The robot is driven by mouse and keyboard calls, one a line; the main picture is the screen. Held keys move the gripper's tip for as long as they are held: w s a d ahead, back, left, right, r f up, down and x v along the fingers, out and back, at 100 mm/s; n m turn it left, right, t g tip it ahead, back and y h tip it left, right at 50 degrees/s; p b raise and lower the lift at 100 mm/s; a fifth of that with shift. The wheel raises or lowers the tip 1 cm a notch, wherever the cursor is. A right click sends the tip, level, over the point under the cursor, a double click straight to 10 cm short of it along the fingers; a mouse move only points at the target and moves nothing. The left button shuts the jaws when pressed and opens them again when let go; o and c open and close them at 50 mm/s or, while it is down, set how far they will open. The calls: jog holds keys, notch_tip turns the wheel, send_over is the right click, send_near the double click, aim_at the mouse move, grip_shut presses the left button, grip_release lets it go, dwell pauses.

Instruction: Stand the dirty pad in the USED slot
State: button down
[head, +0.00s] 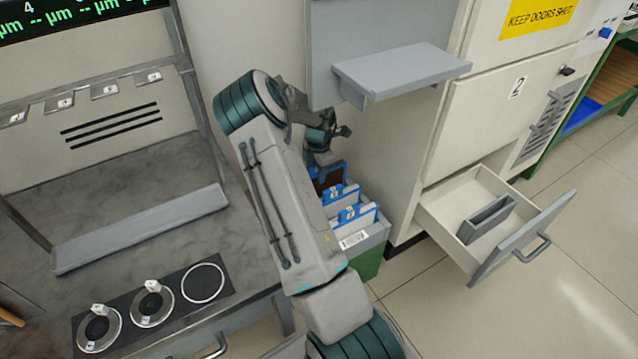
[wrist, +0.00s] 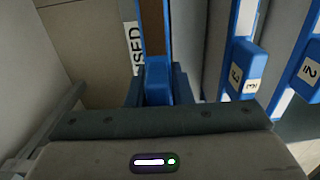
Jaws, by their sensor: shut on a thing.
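The dirty pad (head: 328,182) has a brown face in a blue frame. It stands at the far end of the grey rack (head: 362,241) in the head view, below my gripper (head: 322,158). In the wrist view my gripper (wrist: 155,90) is shut on the blue grip of the dirty pad (wrist: 153,30). The USED label (wrist: 134,48) is just left of the pad and partly covered by it. The pad's lower edge is hidden, so I cannot tell how deep it sits in the slot.
Two blue-framed pads with number tags, one nearer (head: 357,213) and one behind (head: 341,194), stand in the same rack. A drawer (head: 462,192) is open at the right with a grey holder (head: 487,219) inside. A grey shelf (head: 402,68) juts out above the rack.

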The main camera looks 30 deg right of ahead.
jog(key=shift+f+b, duration=0.45)
jog(key=shift+f, duration=1.2)
jog(key=shift+f, duration=0.15)
jog(key=c, duration=1.3)
grip_release()
jog(key=shift+r, duration=0.2)
notch_tip(320, 180, up, 12)
jog(key=p, duration=0.6)
